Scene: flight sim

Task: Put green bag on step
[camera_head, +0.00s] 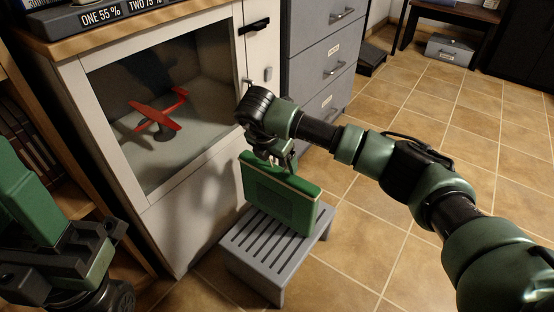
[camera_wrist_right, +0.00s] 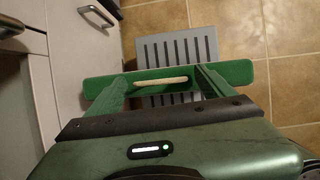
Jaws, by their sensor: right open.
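The green bag (camera_head: 278,198), a flat box shape with a pale handle (camera_wrist_right: 160,81), stands upright on the slatted grey step (camera_head: 246,246). Its lower edge appears to rest on the slats. My right gripper (camera_head: 283,157) is directly above the bag, its fingers open on either side of the handle. In the right wrist view, the bag's green top (camera_wrist_right: 238,73) spans across below the fingers, and the step (camera_wrist_right: 203,45) shows on both sides of it. Part of my left gripper (camera_head: 60,255) shows at the left edge; its fingertips are not clear.
A white cabinet (camera_head: 185,215) with a glass front holding a red model plane (camera_head: 158,115) stands left of the step. Grey drawers (camera_head: 318,60) are behind. Tiled floor (camera_head: 350,240) is open to the right. A grey box (camera_head: 450,50) sits under a far bench.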

